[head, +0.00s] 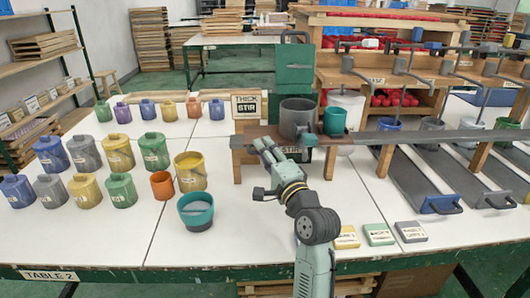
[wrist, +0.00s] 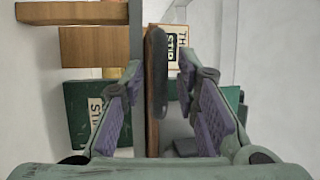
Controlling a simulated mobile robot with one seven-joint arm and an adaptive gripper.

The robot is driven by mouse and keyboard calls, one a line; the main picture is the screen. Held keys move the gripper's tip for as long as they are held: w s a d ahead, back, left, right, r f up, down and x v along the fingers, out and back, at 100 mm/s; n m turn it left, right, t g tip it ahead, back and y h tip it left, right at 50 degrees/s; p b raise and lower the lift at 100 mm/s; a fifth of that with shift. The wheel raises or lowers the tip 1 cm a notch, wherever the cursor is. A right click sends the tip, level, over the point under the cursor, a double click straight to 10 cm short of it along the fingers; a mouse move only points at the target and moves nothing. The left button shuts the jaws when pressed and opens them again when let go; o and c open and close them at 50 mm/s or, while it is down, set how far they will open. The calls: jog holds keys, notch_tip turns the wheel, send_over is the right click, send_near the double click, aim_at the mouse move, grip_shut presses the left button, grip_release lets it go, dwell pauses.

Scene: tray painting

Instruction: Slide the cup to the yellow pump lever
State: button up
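A pale yellowish pump handle (head: 508,41) is at the far right, above the rail.
Several lidded pots (head: 120,190) fill the left of the table, with a yellow bucket (head: 190,172) and a teal bowl (head: 195,212) nearer my arm. Grey sloping chutes (head: 425,185) lie below the rail. Small labelled blocks (head: 379,234) lie at the front edge.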

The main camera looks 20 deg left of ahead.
grip_shut()
dwell(0.6)
